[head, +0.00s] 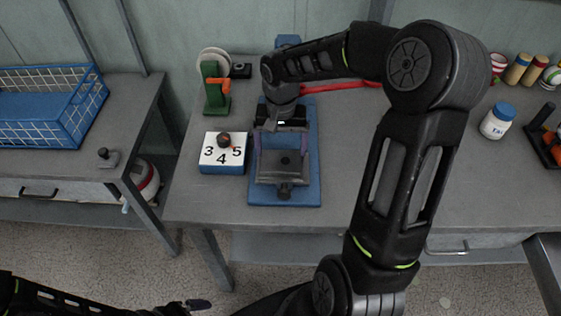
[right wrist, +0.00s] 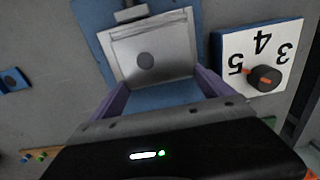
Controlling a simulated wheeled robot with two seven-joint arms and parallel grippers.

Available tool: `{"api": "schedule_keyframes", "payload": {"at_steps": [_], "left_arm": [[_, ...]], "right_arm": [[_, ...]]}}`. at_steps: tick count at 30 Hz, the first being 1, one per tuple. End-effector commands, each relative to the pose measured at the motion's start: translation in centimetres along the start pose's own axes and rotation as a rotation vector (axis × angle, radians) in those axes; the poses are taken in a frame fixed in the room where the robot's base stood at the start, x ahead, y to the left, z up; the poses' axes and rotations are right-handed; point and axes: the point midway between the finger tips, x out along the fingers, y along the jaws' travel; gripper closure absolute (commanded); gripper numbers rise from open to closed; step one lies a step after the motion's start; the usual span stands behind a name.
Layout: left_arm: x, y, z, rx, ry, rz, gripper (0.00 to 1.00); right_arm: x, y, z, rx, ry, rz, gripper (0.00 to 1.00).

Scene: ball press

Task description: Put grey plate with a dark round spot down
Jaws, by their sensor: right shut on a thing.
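The grey plate with a dark round spot (head: 270,163) is over the blue base (head: 312,190) of the press. It also shows in the right wrist view (right wrist: 172,48), its dark spot facing up. Purple strips (head: 303,143) run along both sides, between my gripper and the plate. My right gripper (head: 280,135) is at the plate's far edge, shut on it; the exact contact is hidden. Whether the plate touches the base is unclear. My left gripper (head: 198,304) shows only partly at the bottom edge; its jaws are unclear.
A numbered box with a dark knob (head: 209,155) stands close left of the press. A green stand with a white reel (head: 215,95) is behind it. A red bar (head: 330,87) lies behind the press. A white jar (head: 497,121) stands right, and a blue basket (head: 75,122) stands left.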

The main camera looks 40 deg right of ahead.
Motion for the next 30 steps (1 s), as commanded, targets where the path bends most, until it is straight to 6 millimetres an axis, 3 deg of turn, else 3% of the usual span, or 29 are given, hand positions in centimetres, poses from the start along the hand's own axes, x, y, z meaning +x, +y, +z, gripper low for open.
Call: {"api": "schedule_keyframes", "payload": {"at_steps": [15, 23, 30], "left_arm": [[0.0, 0.0, 0.0, 0.000, 0.000, 0.000, 0.00], [0.1, 0.0, 0.0, 0.000, 0.000, 0.000, 0.00], [0.4, -0.1, 0.0, 0.000, 0.000, 0.000, 0.00]], "right_arm": [[-0.1, 0.0, 0.0, 0.000, 0.001, 0.000, 0.78], [-0.8, 0.0, -0.1, 0.000, 0.004, 0.000, 0.79], [-4.5, -0.1, -0.1, 0.000, 0.006, -0.002, 0.79]]}}
